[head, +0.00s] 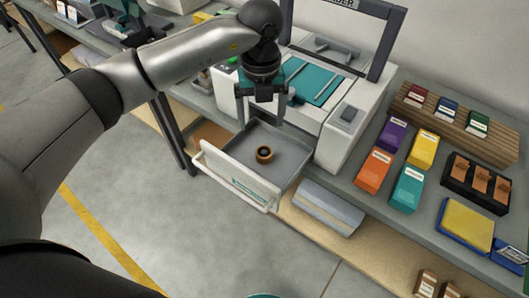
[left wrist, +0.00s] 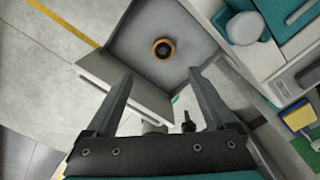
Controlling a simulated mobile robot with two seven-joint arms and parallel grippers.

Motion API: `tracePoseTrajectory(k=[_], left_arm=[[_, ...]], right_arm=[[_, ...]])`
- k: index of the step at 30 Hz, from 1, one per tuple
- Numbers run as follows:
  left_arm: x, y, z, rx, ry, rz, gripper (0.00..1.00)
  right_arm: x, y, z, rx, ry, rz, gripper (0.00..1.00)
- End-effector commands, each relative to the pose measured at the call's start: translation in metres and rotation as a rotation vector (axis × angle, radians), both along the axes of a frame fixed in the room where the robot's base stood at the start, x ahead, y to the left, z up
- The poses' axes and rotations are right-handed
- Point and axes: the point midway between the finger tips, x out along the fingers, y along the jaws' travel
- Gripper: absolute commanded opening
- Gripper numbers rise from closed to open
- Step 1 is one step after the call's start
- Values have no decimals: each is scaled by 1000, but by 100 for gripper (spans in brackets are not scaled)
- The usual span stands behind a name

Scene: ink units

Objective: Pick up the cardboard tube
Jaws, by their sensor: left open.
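The cardboard tube (head: 264,154) is a small brown ring with a dark hollow centre, standing in the grey pull-out drawer (head: 284,168) of the white machine. In the left wrist view the tube (left wrist: 163,48) shows end-on, beyond the fingertips and roughly between them in the picture. My left gripper (head: 263,114) is above the drawer, pointing down, with fingers spread and nothing between them. It also shows in the left wrist view (left wrist: 160,74), its fingers apart from the tube. My right gripper is not in view.
The drawer's white front panel (head: 235,178) stands up at its outer edge. The white machine (head: 349,122) rises behind it. Coloured boxes (head: 374,170) and a yellow pad (head: 466,224) lie on the bench at right. A grey-blue object (head: 328,207) sits on the lower shelf.

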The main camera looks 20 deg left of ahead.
Motion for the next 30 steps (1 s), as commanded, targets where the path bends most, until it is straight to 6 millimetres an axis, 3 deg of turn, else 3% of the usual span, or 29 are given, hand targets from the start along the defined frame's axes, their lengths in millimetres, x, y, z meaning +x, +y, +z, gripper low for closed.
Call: tracePoseTrajectory(k=[3, 9, 16, 24, 30], left_arm=[[-1, 0, -29, -1, 4, 1, 88], [0, -1, -62, -3, 2, -1, 88], [0, -2, -77, -4, 1, -2, 88], [3, -5, -116, -4, 2, -2, 88], [3, -5, -122, -4, 0, -2, 88]], right_arm=[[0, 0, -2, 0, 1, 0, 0], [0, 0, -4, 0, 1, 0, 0], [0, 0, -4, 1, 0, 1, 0], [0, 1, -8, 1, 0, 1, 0], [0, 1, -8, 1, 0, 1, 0]])
